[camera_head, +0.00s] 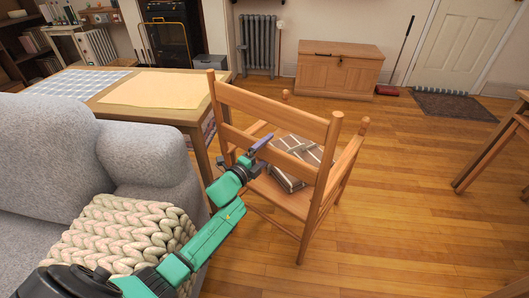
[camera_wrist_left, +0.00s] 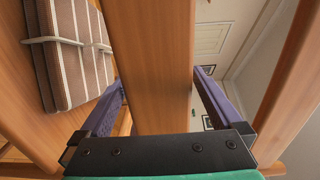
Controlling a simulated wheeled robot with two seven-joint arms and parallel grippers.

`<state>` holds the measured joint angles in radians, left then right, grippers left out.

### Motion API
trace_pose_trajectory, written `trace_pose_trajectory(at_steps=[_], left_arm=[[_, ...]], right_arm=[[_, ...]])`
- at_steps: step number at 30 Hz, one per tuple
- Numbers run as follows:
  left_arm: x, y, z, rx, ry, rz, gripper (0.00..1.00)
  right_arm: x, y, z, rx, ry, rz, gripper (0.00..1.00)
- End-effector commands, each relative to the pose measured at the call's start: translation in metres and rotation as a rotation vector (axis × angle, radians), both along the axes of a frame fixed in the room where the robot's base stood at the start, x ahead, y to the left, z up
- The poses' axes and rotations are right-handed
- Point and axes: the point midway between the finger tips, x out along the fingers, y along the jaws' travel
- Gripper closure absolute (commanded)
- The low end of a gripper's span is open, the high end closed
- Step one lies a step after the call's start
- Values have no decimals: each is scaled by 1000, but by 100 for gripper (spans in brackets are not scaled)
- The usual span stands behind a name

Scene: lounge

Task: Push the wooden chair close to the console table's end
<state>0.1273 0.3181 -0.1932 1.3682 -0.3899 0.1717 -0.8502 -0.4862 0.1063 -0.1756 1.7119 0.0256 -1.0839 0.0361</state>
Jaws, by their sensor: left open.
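The wooden chair (camera_head: 268,104) stands upright in the middle of the head view, with its ladder back towards me and a striped cushion (camera_head: 290,178) on its seat. The console table (camera_head: 192,115) is behind and left of it, its right end close to the chair's left back post. My left gripper (camera_head: 258,146) is at the chair's lower back slat. In the left wrist view a wooden slat (camera_wrist_left: 157,60) runs between its two open purple fingers, with the cushion (camera_wrist_left: 70,60) at left. I cannot tell whether the fingers touch the wood. My right gripper is out of view.
A grey sofa (camera_head: 45,150) with a knitted throw (camera_head: 125,235) is at left, under my left arm. A wooden chest (camera_head: 338,72) stands by the back wall and a dark doormat (camera_head: 455,106) at the door.

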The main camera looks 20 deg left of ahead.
Motion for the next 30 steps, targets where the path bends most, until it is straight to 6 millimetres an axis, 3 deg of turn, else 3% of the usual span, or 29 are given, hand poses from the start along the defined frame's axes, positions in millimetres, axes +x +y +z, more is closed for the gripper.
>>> trace_pose_trajectory(at_steps=[4, 21, 30], left_arm=[[-12, 3, 1, 0, 5, 1, 0], [-113, 27, 1, -1, 4, 1, 0], [-117, 28, -1, 0, 2, 1, 0]], right_arm=[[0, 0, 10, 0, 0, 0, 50], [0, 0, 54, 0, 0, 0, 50], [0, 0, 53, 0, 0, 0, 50]])
